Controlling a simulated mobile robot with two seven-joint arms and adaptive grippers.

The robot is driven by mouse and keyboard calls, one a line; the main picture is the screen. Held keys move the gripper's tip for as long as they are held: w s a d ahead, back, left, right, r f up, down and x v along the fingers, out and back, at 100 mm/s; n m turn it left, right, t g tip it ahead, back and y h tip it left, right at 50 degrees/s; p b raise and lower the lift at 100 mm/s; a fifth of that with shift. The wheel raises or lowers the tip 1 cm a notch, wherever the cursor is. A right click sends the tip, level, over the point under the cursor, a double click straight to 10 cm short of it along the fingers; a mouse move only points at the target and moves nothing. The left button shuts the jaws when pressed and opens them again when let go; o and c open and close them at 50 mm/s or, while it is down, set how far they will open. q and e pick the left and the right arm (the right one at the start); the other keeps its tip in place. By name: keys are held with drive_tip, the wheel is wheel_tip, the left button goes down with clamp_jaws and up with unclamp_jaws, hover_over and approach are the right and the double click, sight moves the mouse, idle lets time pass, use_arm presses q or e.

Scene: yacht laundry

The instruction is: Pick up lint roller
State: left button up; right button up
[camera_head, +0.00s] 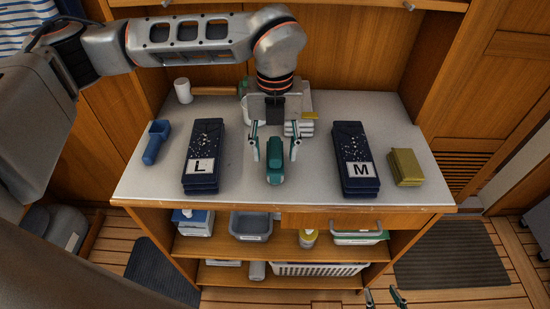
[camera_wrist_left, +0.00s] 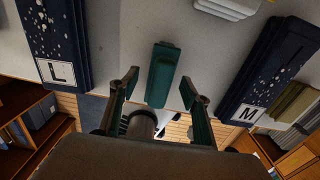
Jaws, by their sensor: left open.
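A white roll with a wooden handle (camera_head: 183,91), which looks like the lint roller, lies at the back left of the counter. A teal oblong thing (camera_head: 274,165) with a rounded end is at the middle front of the counter; I cannot tell what it is. My left gripper (camera_head: 275,148) is open, with one finger to each side of the teal thing. In the left wrist view the teal thing (camera_wrist_left: 163,75) shows between and beyond the open fingers (camera_wrist_left: 160,88); contact cannot be made out. My right gripper (camera_head: 385,298) is open and empty at the bottom edge, away from the counter.
Dark blue stacks marked L (camera_head: 203,145) and M (camera_head: 352,145) stand on either side. A blue scoop (camera_head: 155,141) is at the left, and olive folded cloths (camera_head: 404,167) are at the right. White folded items (camera_head: 299,128) lie behind. Shelves below hold bins and a basket (camera_head: 318,268).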

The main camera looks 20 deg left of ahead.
use_arm(q)
drive_tip(key=shift+f, duration=0.55)
drive_tip(key=c, duration=1.2)
drive_tip(key=shift+c, duration=0.2)
drive_tip(key=shift+w+r, duration=0.1)
drive_tip(key=shift+r, duration=0.05)
